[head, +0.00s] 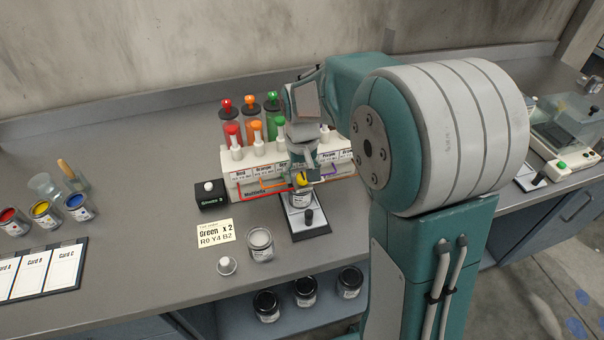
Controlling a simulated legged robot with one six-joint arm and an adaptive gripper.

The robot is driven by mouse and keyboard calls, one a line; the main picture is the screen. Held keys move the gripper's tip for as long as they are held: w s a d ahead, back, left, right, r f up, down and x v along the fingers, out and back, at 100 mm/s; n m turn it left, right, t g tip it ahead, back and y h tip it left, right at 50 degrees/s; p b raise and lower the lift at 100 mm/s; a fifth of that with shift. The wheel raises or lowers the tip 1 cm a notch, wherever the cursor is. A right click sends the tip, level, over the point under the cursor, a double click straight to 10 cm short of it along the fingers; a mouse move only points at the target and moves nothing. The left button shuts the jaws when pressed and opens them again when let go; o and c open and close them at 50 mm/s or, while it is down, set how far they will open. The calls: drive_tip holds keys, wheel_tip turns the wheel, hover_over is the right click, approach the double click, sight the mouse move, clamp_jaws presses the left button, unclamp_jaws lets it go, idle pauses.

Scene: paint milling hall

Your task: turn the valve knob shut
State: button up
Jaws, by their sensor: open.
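The white paint dispenser (228,164) stands at the back of the bench, with coloured bottles behind it and a row of white knobs (236,146) along its top. Labels and coloured lines show on its front. My gripper (303,172) is open and points down at the dispenser's middle, above a small jar (300,201). My arm and gripper cover part of the dispenser's row, so I cannot tell which knob is at the fingers or whether they touch it. The jar sits on a small pale platform (318,222) with a black knob at its front. Something yellow shows at the jar's top.
A note card (215,233) reads "Green x 2, R0 Y4 B2". A glass jar (260,245) and a small white-topped piece (226,265) stand near the front edge. Open paint cans (45,212) are at left. Dark-lidded jars (306,291) sit on a lower shelf. A balance (568,125) stands at right.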

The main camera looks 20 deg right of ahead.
drive_tip(key=shift+f, duration=0.25)
drive_tip(key=shift+c, duration=0.3)
clamp_jaws()
